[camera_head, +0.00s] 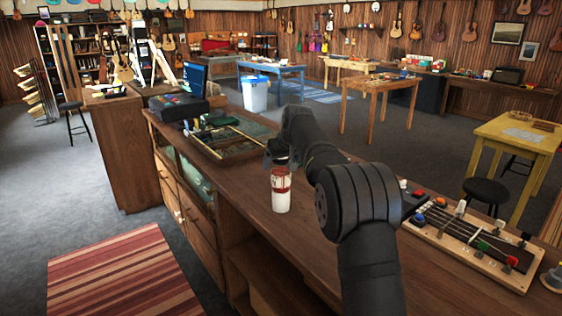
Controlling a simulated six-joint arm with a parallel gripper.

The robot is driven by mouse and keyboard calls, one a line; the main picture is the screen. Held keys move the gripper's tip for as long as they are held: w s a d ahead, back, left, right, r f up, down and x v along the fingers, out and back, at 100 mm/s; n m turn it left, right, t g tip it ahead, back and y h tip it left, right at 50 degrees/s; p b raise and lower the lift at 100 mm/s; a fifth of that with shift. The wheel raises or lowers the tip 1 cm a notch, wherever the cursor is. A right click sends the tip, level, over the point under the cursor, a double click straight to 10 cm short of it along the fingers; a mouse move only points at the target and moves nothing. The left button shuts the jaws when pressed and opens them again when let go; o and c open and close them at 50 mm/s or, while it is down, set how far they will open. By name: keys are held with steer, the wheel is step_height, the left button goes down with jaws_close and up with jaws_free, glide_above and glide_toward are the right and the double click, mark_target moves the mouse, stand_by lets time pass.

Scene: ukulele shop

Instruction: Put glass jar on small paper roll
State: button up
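A glass jar (281,179) with red and pale bands stands upright near the front edge of the wooden counter. Directly below it is a plain white cylinder (281,203), which looks like the small paper roll. The two line up as one column, and I cannot tell whether they touch or the jar only overlaps the roll in this view. My gripper (278,160) is dark and points down at the top of the jar. Its fingers are small and dark here, so whether they grip the jar is unclear.
The counter (330,250) is bare around the jar. A framed tray (225,138) and a dark case (178,107) lie farther back. The counter's front edge drops to shelves and drawers.

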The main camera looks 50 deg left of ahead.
steer(key=shift+r, duration=0.2)
steer(key=v, duration=1.2)
steer(key=shift+f, duration=0.15)
steer(key=x, duration=1.1)
steer(key=shift+a+f, duration=0.15)
steer(key=shift+f, duration=0.05)
steer(key=shift+a, duration=0.15)
steer(key=shift+r, duration=1.45)
